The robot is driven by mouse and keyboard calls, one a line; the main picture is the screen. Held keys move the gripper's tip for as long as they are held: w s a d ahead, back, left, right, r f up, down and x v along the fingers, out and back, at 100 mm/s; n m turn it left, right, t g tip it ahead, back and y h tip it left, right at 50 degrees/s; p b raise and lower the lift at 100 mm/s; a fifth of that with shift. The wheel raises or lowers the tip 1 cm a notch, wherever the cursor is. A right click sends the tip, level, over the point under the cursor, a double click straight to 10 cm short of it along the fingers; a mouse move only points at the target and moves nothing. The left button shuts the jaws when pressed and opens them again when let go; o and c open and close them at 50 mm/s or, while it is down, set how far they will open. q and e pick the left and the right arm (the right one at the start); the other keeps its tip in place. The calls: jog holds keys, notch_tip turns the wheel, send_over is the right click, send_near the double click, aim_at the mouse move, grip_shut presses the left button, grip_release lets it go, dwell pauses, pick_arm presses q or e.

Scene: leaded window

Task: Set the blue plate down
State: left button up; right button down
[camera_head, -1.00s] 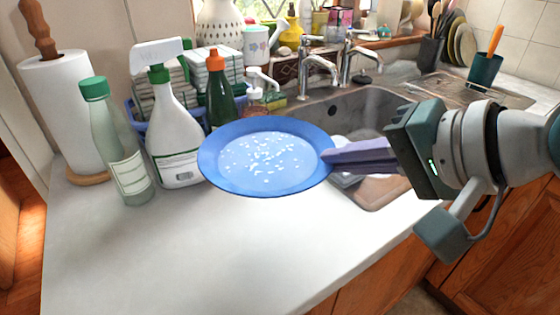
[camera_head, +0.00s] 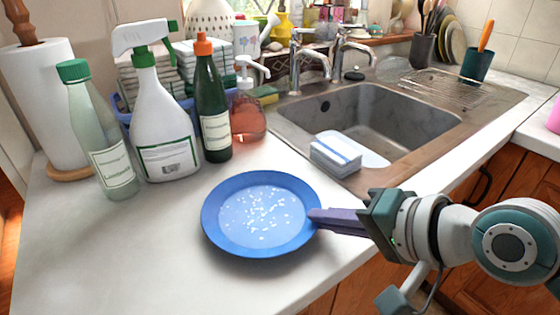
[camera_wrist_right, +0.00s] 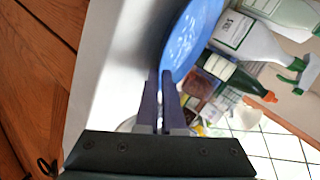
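The blue plate (camera_head: 212,214) has a paler centre dotted with white specks. It is level, at or just above the white counter in front of the bottles; I cannot tell if it touches. My right gripper (camera_head: 314,216) comes in from the right, its purple fingers at the plate's right rim. In the right wrist view the fingers (camera_wrist_right: 162,76) are close together with the plate's edge (camera_wrist_right: 186,45) at their tips, so they appear shut on the rim. My left gripper is in neither view.
Behind the plate stand a green-capped bottle (camera_head: 100,135), a white spray bottle (camera_head: 165,125), an orange-capped bottle (camera_head: 214,110) and a soap pump (camera_head: 247,115). A sponge-like block (camera_head: 335,156) lies by the sink (camera_head: 395,115). The counter (camera_head: 110,250) left of the plate is clear.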

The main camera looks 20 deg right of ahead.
jog(key=c, duration=1.3)
grip_release()
jog(key=shift+f, duration=0.1)
jog(key=shift+s+d+r, duration=0.15)
jog(key=shift+s+r, duration=0.1)
jog(key=shift+r, duration=0.1)
jog(key=p+v, duration=0.3)
jog(key=v, duration=0.7)
jog(key=s+n+g+h, duration=0.1)
jog(key=s+n+g, duration=0.1)
jog(key=s+n, duration=0.1)
jog(key=s+n+g+h, duration=0.2)
jog(key=s+n, duration=0.2)
jog(key=s, duration=0.2)
jog(key=s+f+n+g+h, duration=0.1)
jog(key=s+n+g+h, duration=0.1)
jog(key=s+n, duration=0.2)
jog(key=shift+s+a, duration=0.25)
jog(key=shift+a, duration=0.1)
